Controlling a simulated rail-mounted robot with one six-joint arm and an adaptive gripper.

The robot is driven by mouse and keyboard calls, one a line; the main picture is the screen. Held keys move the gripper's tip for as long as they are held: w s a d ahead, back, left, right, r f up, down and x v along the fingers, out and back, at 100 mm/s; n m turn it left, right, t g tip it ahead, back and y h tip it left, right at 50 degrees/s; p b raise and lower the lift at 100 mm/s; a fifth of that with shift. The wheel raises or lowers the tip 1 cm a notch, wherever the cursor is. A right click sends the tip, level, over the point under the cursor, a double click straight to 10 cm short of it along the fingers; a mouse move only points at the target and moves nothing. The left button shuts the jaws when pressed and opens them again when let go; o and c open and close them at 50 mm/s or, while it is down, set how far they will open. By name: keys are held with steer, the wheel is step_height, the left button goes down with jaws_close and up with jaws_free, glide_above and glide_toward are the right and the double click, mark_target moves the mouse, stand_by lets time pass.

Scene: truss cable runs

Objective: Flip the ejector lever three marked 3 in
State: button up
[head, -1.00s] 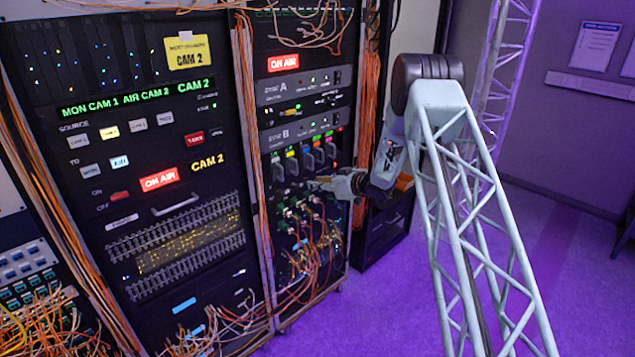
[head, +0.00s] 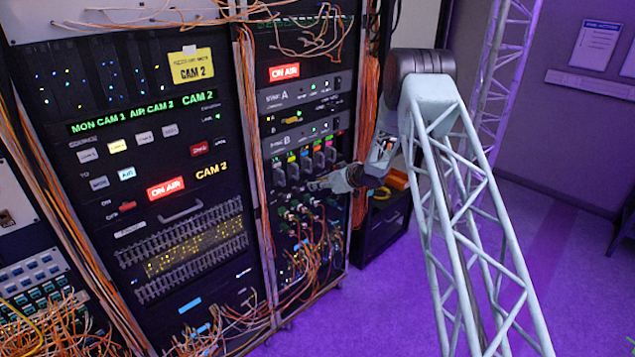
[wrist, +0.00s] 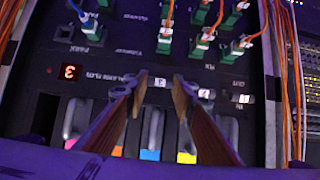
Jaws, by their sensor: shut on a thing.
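A row of grey ejector levers with coloured tags runs across the lower part of the right-hand rack. Lever three (head: 306,169), with the blue tag, is the middle one; in the wrist view lever three (wrist: 155,125) stands between my two fingers. My gripper (head: 313,186) reaches in from the right just below the row. In the wrist view my gripper (wrist: 159,95) is shut on lever three, with one finger on each side. A red digit display (wrist: 69,72) reads 3. The fingers hide parts of the neighbouring levers.
Neighbouring levers (wrist: 227,130) stand close on both sides. Green connectors (wrist: 200,45) with orange and blue cables lie just beyond the fingertips. Loose orange cables (head: 305,262) hang below the lever panel. Open purple floor (head: 390,310) lies right of the rack.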

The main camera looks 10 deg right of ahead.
steer(key=shift+w+a+r+g+h+p, duration=0.1)
steer(key=shift+r+g+h+p, duration=0.4)
steer(key=shift+p, duration=3)
steer(key=o, duration=0.9)
steer(key=shift+w+v, duration=0.2)
steer(key=shift+v, duration=5.8)
steer(key=shift+r, duration=0.25)
